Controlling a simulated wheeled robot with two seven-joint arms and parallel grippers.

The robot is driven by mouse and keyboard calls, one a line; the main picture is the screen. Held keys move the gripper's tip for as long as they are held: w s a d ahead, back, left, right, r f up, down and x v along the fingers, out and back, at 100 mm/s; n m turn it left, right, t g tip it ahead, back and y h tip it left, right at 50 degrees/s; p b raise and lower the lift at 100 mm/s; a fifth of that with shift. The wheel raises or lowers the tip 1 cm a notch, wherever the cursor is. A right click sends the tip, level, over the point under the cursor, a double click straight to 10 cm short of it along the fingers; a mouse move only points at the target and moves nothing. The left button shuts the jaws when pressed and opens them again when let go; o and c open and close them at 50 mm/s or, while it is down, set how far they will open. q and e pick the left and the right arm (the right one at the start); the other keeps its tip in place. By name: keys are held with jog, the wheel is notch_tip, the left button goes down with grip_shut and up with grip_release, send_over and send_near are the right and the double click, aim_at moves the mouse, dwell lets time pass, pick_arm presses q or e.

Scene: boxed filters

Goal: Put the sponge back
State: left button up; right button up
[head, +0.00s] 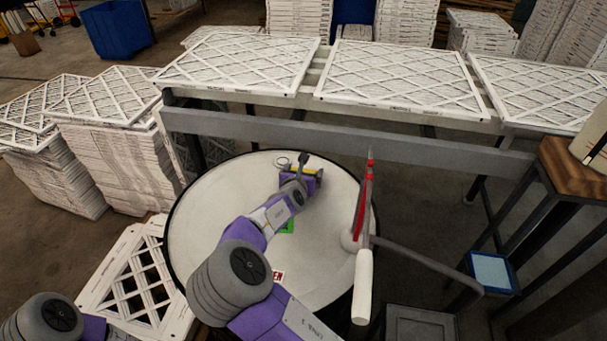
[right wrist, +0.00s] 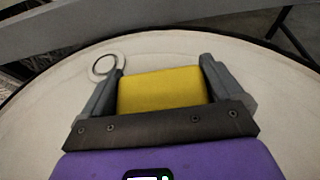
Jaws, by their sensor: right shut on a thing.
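The yellow sponge (right wrist: 160,90) sits between the two fingers of my right gripper (right wrist: 163,72) in the right wrist view, with a finger against each side. In the head view only a small yellow strip of the sponge (head: 316,171) shows beside my right gripper (head: 311,168). The gripper is over the far part of the round pale drum top (head: 215,200). I cannot tell whether the sponge touches the top. A green patch (head: 287,227) on the top is partly hidden by my right arm. My left gripper is out of view.
A pale ring (head: 282,161) lies near the gripper, left of it. A grey rail (head: 350,140) runs behind. A blue-rimmed tray (head: 491,272) is at right. Filter stacks (head: 120,165) stand left.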

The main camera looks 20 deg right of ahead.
jog(key=o, duration=0.7)
jog(key=shift+f, duration=0.1)
jog(key=shift+c, duration=0.2)
jog(key=shift+s+a+r, duration=0.2)
jog(key=shift+a+r, duration=0.05)
jog(key=shift+r, duration=0.05)
jog(key=p+v, duration=0.3)
jog(key=v, duration=0.8)
jog(key=shift+s, duration=0.2)
